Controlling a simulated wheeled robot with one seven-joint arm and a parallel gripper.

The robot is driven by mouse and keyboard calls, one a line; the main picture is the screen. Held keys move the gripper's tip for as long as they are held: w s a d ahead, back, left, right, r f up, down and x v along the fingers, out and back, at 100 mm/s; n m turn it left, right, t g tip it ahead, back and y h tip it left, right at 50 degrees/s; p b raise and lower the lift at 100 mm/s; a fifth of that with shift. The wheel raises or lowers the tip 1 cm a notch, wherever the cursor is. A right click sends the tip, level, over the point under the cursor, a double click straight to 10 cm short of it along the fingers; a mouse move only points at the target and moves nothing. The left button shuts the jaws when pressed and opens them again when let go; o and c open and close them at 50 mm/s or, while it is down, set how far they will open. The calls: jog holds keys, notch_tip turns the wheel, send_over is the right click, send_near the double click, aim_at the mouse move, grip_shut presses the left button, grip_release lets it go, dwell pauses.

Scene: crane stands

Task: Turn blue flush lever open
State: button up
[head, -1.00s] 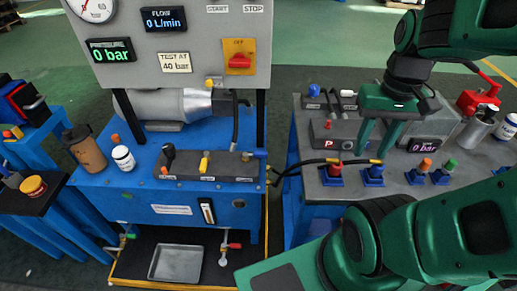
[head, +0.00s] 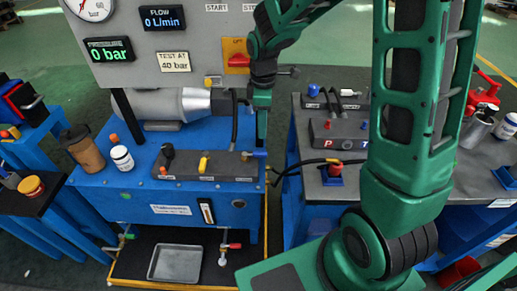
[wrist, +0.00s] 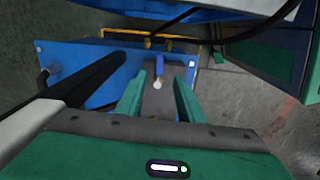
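A blue lever (head: 257,154) sits at the right end of the grey valve block (head: 222,167) on the blue stand, with a yellow lever (head: 203,164) and a black lever (head: 168,152) to its left. The labels are too small to read. My gripper (head: 262,128) points down just above the blue lever. In the wrist view my gripper (wrist: 158,98) is open, its two green fingers apart with nothing held. The blue lever (wrist: 160,66) shows between and beyond the fingertips, with a pale round end. I cannot tell whether a finger touches it.
The grey panel (head: 165,35) with gauges, a red switch and two black posts rises behind the block. A black hose (head: 235,118) runs beside my gripper. A brown cup (head: 84,150) and white jar (head: 122,158) stand left. The right stand (head: 310,178) lies across a narrow gap.

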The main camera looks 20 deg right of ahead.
aim_at(260, 152)
jog(key=f, duration=1.1)
jog(key=shift+w+a+f, duration=0.15)
jog(key=shift+w+a, duration=0.1)
jog(key=shift+a, duration=0.15)
grip_shut()
